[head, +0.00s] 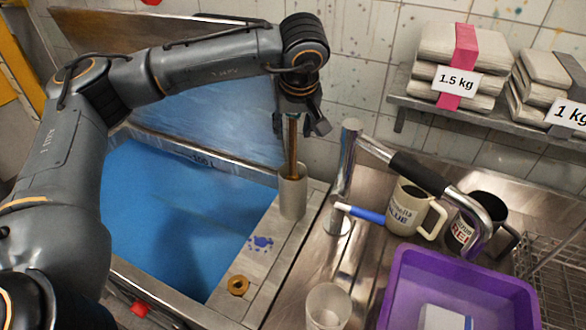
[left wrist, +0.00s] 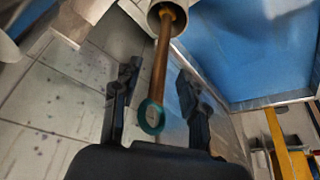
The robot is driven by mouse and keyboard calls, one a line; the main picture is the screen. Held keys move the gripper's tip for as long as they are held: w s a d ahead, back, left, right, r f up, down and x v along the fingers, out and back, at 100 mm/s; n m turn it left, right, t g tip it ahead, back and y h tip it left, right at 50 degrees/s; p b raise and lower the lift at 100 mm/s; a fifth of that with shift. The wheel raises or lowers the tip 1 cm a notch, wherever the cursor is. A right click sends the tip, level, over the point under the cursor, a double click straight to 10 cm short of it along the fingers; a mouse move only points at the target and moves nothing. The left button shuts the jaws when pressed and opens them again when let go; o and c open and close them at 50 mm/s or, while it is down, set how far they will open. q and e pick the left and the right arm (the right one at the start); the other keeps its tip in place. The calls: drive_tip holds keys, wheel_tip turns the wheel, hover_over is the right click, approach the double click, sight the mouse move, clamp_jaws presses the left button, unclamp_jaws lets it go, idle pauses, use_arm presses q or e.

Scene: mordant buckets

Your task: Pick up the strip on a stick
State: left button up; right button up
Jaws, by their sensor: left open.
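A thin brown stick (head: 293,140) stands upright in a pale cylindrical holder (head: 292,195) on the ledge beside the blue vat. I take it for the strip's stick; no separate strip can be made out. In the left wrist view the stick (left wrist: 164,62) runs from the holder (left wrist: 178,12) to a teal ring (left wrist: 150,117) near my palm. My left gripper (head: 298,124) is above the holder, pointing down. Its open fingers (left wrist: 157,75) are on either side of the stick, with gaps showing. My right gripper is not in view.
The vat of blue liquid (head: 150,200) lies left of the ledge. A brass nut (head: 238,285) lies on the ledge. A steel tap (head: 345,175) with a black-sleeved spout stands close on the right. Mugs (head: 408,208) and a purple tub (head: 395,290) are farther right.

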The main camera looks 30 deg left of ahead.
use_arm(q)
drive_tip(key=shift+p+x, duration=0.35)
drive_tip(key=shift+x, duration=1.25)
clamp_jaws()
drive_tip(key=shift+r, duration=0.15)
